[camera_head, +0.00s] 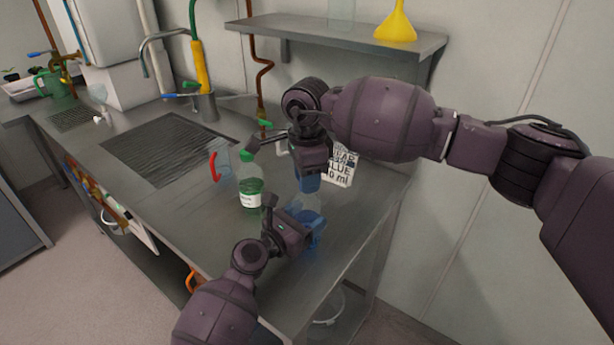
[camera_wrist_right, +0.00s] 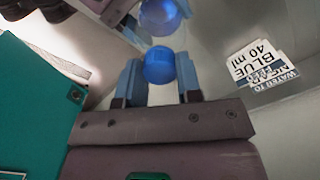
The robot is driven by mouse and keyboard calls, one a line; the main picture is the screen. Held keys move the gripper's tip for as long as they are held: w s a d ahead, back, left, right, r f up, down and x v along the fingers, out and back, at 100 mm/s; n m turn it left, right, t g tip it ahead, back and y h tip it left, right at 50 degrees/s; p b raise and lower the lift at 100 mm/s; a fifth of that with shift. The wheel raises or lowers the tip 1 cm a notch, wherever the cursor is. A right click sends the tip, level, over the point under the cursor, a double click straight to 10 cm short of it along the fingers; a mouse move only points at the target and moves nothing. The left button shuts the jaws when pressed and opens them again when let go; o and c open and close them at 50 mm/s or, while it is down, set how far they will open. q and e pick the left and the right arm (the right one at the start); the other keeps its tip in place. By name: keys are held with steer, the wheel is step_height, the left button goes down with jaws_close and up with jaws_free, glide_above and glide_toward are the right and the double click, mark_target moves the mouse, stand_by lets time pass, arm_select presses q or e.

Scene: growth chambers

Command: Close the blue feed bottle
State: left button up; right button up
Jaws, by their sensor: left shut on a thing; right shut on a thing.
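The blue feed bottle (camera_head: 306,212), clear with blue liquid low in it, stands upright on the steel counter near its right end. My left gripper (camera_head: 293,226) is shut on its body from the lower left. My right gripper (camera_head: 308,176) is directly above the bottle, pointing down. In the right wrist view it is shut on a round blue cap (camera_wrist_right: 158,66) between its blue fingers. The bottle with its blue liquid (camera_wrist_right: 160,16) shows just beyond the cap. I cannot tell whether the cap touches the bottle's neck.
A green-capped bottle (camera_head: 250,186) with green liquid stands left of the blue bottle, with a clear jug with a red handle (camera_head: 219,160) beyond it. A printed card (camera_head: 341,168) stands behind. A sink (camera_head: 165,148) is at left, and a shelf with a yellow funnel (camera_head: 396,24) is above.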

steer(key=m, duration=0.6)
steer(key=shift+m, duration=0.4)
steer(key=m, duration=0.7)
steer(key=o, duration=1.1)
step_height(320, 180, up, 12)
arm_select(q)
steer(key=o, duration=1.8)
